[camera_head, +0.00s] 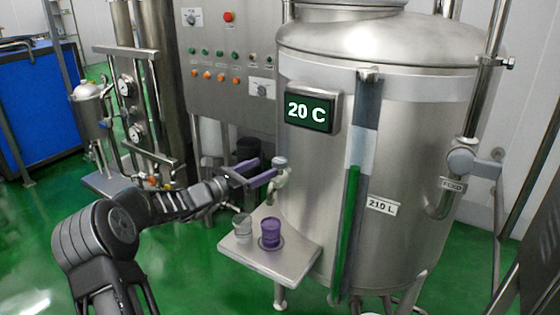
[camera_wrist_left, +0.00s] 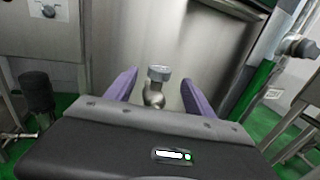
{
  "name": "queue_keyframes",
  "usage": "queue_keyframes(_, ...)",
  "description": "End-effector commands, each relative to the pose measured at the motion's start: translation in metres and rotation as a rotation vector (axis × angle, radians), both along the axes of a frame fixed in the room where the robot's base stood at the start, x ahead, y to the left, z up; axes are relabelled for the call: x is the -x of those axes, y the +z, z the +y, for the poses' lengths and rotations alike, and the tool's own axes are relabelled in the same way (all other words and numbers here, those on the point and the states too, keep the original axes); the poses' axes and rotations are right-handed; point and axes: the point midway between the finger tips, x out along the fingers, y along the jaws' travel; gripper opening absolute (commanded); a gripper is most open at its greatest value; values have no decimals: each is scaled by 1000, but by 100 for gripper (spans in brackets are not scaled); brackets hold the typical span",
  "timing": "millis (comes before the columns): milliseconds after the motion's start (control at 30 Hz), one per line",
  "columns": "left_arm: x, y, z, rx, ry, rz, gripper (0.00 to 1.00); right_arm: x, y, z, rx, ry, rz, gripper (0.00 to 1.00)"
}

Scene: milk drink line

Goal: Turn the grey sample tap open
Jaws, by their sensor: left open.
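The grey sample tap (camera_head: 280,172) sticks out from the left side of the steel tank (camera_head: 410,140), above a small shelf. Its round grey knob also shows in the left wrist view (camera_wrist_left: 158,73), on a bright metal body. My left gripper (camera_head: 267,170) has purple fingers and is open and empty. In the left wrist view the fingers (camera_wrist_left: 160,88) stand apart, one on each side of the tap, with gaps to both. I cannot tell whether they touch it. My right gripper is not in view.
The steel shelf (camera_head: 268,262) below the tap carries a clear cup (camera_head: 242,228) and a purple cup (camera_head: 270,233). A control panel (camera_head: 228,65) stands behind. The tank's display (camera_head: 310,110) reads 20 C. A green level gauge (camera_head: 347,225) runs down the tank's front.

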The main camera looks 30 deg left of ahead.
Motion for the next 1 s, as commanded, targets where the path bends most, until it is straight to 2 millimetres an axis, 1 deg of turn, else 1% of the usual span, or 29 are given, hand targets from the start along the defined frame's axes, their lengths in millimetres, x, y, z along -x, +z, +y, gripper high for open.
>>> queue_keyframes(167,-21,2,-6,1,-3,-1,62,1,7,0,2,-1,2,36)
queue_keyframes(400,-57,2,-15,2,-2,0,62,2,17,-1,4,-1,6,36)
queue_keyframes(500,-66,1,-17,1,-1,0,62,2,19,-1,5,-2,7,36)
queue_keyframes(600,-71,0,-18,0,-1,1,62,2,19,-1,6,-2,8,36)
queue_keyframes(833,-71,-1,-18,0,0,2,62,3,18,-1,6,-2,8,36)
queue_keyframes(867,-71,-1,-18,-1,0,2,61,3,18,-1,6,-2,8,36)
queue_keyframes(1000,-71,-1,-18,0,0,2,50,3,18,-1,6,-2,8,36)
